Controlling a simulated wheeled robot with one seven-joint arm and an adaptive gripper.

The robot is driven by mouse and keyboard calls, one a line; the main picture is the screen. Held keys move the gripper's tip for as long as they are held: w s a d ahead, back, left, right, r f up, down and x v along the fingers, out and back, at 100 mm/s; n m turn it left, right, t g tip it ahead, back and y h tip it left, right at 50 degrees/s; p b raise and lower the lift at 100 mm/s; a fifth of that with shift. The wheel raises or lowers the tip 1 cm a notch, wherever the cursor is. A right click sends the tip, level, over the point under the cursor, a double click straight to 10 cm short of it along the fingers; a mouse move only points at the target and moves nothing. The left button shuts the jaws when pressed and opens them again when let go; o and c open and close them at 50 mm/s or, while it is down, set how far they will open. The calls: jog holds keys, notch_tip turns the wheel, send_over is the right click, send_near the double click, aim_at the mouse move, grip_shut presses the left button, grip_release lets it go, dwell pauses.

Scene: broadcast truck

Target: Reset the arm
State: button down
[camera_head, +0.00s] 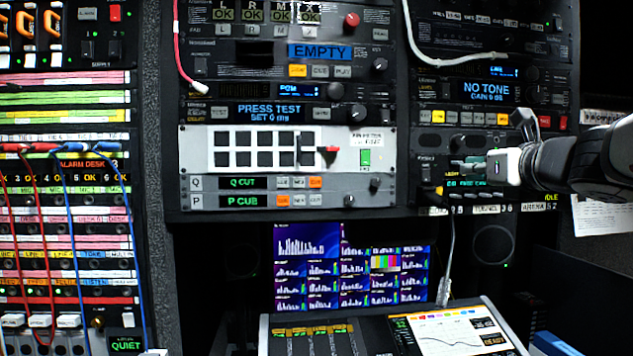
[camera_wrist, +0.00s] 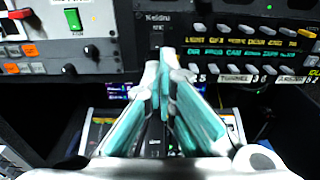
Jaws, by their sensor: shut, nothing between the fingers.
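My gripper (camera_head: 468,169) is at the right in the head view, reaching in from the right edge. It is close in front of the lower part of the right equipment rack. In the wrist view my gripper (camera_wrist: 165,62) shows its teal-padded fingers closed together at the tips, with nothing between them. The tips point toward the lower edge of the rack panel (camera_wrist: 177,33). Whether the tips touch the panel I cannot tell.
A mixing console (camera_head: 391,322) lies below, with a monitor (camera_head: 350,265) behind it. A patch bay (camera_head: 66,230) with red and blue cables is at left. A cable (camera_head: 449,256) hangs below the gripper. A speaker (camera_head: 493,245) stands below the right rack.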

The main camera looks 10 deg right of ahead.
jog(key=shift+a, duration=0.1)
jog(key=s+a+f+n+g+y, duration=0.25)
jog(key=s+a+f+n, duration=0.3)
jog(key=a+n, duration=0.35)
jog(key=s+a+f+n+g+y, duration=0.2)
jog(key=s+a+f+n+g, duration=0.15)
jog(key=a+f+n, duration=0.4)
jog(key=s+f+n+g+h, duration=0.4)
jog(key=s+f+n, duration=0.8)
jog(key=s+n, duration=0.5)
jog(key=shift+s+f+n+g, duration=0.25)
jog(key=shift+f+n+g, duration=0.15)
jog(key=shift+n+g, duration=0.65)
jog(key=shift+t+h, duration=0.25)
